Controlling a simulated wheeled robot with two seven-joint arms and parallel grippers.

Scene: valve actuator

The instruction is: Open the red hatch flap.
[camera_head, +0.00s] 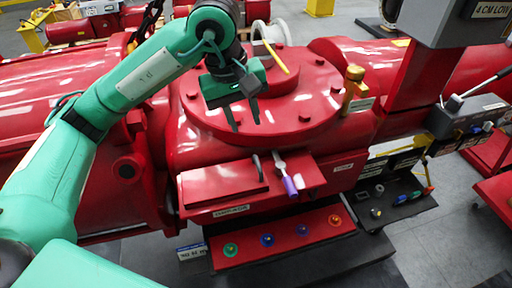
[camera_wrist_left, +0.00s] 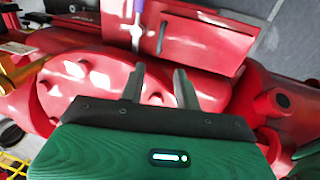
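The red hatch flap (camera_head: 222,184) is a flat panel on the front of the big red valve body, with a dark bar handle (camera_head: 259,167) by its right end. It lies closed as far as I can see. In the left wrist view the flap (camera_wrist_left: 215,42) shows beyond the fingertips. My left gripper (camera_head: 243,120) is open and empty, pointing down above the valve body, behind the flap and apart from it. Its two fingers also show spread in the left wrist view (camera_wrist_left: 160,76). My right gripper is not in view.
A lever with a purple handle (camera_head: 289,184) stands just right of the flap. Below, a red panel (camera_head: 282,240) carries several coloured knobs. A yellow brass valve (camera_head: 354,88) rises at the right of the round cover (camera_head: 310,106). A tray of small parts (camera_head: 389,200) sits further right.

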